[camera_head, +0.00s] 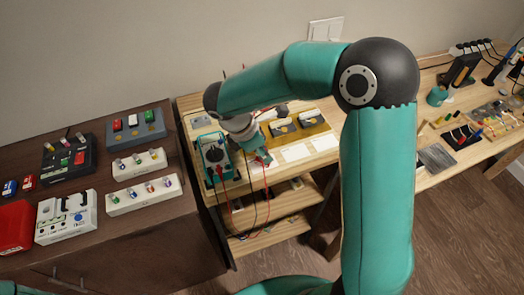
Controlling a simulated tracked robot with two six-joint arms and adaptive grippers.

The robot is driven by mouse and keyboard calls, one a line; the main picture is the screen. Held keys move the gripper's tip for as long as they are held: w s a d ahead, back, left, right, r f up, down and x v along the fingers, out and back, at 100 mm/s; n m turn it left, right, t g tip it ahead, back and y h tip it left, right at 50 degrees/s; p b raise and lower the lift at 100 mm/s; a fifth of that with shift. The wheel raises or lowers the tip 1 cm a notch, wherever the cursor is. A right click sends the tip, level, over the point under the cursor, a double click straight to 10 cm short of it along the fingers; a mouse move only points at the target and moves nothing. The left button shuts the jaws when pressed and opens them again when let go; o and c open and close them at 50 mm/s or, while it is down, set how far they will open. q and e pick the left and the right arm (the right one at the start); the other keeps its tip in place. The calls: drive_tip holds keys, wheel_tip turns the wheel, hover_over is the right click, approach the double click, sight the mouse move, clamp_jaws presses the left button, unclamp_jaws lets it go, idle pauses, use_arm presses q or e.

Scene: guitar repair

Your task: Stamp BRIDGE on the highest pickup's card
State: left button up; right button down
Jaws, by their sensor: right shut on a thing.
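My right gripper (261,154) reaches down beside the teal multimeter (215,158) and is shut on what looks like a test probe; a red lead hangs from it, but the probe is mostly hidden. Two dark pickups (283,128) (310,118) lie on a yellowish mat behind it. Two white cards (296,152) (325,143) lie in front of them. My right arm hides part of the bench, so other pickups or cards may be covered. Card markings are too small to read. No BRIDGE stamp can be made out. My left gripper is not in view.
On the dark cabinet at left stand a grey block (135,131), a black tray (55,176), two pale racks (138,163) (143,197), a white box (66,219) and a red box (14,226). Leads hang over the bench front. Tools crowd the far right.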

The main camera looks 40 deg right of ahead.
drive_tip(key=shift+r+p, duration=2.8)
drive_tip(key=shift+r, duration=0.65)
drive_tip(key=shift+f, duration=0.1)
